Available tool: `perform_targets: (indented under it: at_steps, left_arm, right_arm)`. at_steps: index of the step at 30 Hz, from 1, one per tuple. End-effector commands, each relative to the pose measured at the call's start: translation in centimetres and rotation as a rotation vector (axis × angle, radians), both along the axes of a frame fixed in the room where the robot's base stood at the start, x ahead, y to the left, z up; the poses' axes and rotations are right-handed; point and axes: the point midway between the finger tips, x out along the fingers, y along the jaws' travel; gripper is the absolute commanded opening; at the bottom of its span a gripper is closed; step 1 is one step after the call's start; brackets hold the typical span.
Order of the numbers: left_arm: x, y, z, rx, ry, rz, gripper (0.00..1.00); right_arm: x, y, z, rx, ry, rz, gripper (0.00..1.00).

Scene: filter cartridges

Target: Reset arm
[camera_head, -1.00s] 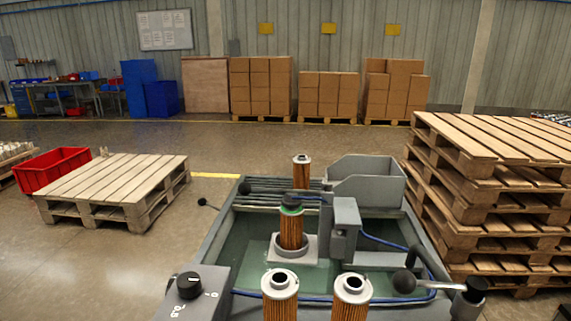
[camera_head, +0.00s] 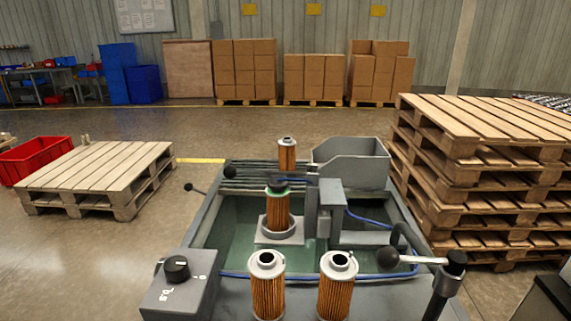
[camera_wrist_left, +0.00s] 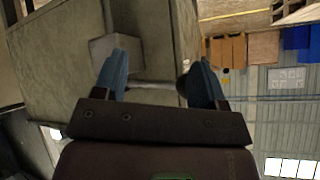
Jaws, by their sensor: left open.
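My left gripper (camera_wrist_left: 160,75) is in the left wrist view only, with its two blue fingers spread apart and nothing between them. A grey machine surface with a block-like part (camera_wrist_left: 110,48) is beyond the fingers. Neither gripper shows in the head view. There, two orange pleated filter cartridges stand upright at the front of the machine, a left one (camera_head: 267,290) and a right one (camera_head: 337,290). A cartridge with a green ring (camera_head: 278,210) stands in a round seat inside the basin. Another cartridge (camera_head: 287,155) stands at the back edge.
Stacked pallets (camera_head: 480,165) stand close on the right.

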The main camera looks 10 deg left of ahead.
Motion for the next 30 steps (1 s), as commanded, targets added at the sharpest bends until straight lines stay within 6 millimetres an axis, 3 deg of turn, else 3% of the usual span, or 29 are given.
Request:
perform_targets:
  at_steps: [14, 15, 22, 30]
  left_arm:
    - [1.0, -5.5, -0.2, -0.19, -0.041, 0.196, 0.65]
    - [1.2, -5.4, 0.8, -0.189, -0.057, 0.193, 0.65]
    - [1.6, -5.2, 3.7, -0.192, -0.095, 0.195, 0.65]
    - [1.3, -5.1, 5.6, -0.195, -0.111, 0.201, 0.65]
  right_arm:
    - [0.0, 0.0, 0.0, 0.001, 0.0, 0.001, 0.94]
    - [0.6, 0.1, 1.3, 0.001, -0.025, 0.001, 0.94]
    - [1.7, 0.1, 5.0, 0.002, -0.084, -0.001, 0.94]
    - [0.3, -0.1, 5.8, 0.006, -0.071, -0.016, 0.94]
